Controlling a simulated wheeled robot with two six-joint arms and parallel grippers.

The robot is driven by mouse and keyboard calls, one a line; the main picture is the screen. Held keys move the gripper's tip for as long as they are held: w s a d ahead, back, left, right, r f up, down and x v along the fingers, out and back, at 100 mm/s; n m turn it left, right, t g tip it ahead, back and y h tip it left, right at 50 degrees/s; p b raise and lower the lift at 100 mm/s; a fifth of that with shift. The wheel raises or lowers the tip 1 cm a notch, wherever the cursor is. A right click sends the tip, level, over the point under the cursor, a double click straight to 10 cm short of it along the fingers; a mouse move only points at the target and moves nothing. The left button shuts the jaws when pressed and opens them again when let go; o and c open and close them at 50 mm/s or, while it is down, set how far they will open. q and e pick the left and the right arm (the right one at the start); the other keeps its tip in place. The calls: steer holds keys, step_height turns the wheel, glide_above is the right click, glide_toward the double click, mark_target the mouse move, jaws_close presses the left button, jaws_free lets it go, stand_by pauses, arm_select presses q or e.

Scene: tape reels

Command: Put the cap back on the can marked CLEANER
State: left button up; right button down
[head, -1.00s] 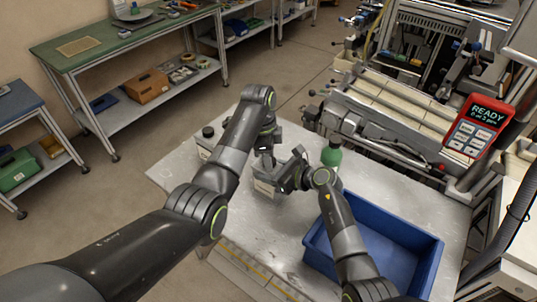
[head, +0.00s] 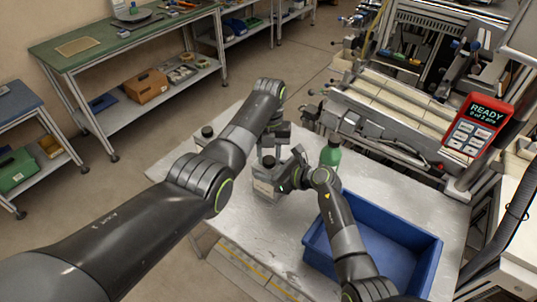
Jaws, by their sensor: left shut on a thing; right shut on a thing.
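A pale can (head: 264,186) stands on the grey table, partly hidden behind my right gripper; its label is too small to read. My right gripper (head: 284,178) is shut on this can from the right side. My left gripper (head: 268,148) is directly above the can, pointing down, its jaws shut on a small dark thing that looks like the black cap (head: 268,161). The cap shows at the can's top; I cannot tell whether it touches or sits on the neck.
Another pale can with a black top (head: 207,133) stands to the left, partly behind my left arm. A green bottle (head: 331,153) stands right of the grippers. A blue bin (head: 425,262) fills the table's right front. The table (head: 226,212) is bare at front left.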

arm_select(q)
steer(key=shift+m, duration=0.7)
steer(key=o, duration=0.9)
steer(key=shift+r, duration=2.25)
